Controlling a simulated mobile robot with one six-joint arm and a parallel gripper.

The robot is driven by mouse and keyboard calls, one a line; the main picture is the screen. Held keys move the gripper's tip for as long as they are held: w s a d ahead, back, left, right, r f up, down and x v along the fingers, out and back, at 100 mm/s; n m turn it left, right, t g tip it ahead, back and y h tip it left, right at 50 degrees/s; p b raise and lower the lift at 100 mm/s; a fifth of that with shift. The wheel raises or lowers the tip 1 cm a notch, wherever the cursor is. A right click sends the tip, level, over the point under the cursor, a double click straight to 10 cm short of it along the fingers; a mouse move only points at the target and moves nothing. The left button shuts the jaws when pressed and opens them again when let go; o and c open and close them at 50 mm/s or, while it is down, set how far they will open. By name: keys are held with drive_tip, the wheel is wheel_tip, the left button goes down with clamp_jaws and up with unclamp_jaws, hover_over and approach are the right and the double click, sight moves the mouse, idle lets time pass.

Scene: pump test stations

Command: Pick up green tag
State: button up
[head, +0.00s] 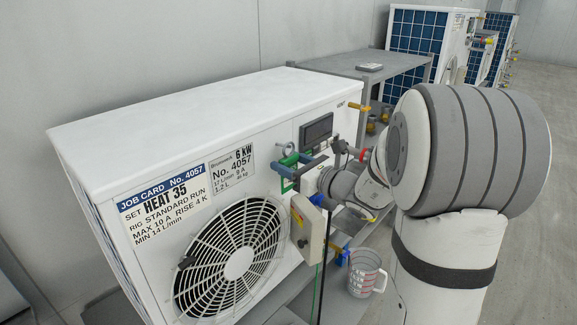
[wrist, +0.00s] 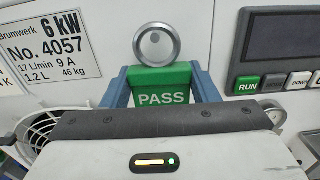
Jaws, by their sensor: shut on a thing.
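The green tag (wrist: 163,97), marked PASS, sits between the two blue-grey fingers of my gripper (wrist: 162,84) in the wrist view. The fingers are shut on its left and right sides. A round silver disc with a pale face (wrist: 155,44) is just above the tag and overlaps its top edge. In the head view the green tag (head: 287,172) is partly hidden by my gripper (head: 296,165), at the front of the white heat pump unit (head: 190,105). I cannot tell whether the tag still touches the unit. The tag's lower part is hidden in the wrist view.
A display panel with a green RUN button (wrist: 248,86) is right of the tag. A yellow-lidded box (head: 307,228), coloured valves and a fan grille (head: 238,258) are close by. A measuring jug (head: 364,272) stands below. More units (head: 418,35) stand behind.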

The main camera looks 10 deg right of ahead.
drive_tip(key=shift+r, duration=0.65)
drive_tip(key=b+v, duration=0.2)
drive_tip(key=v, duration=1.6)
drive_tip(key=shift+b, duration=0.3)
drive_tip(key=shift+r, duration=0.15)
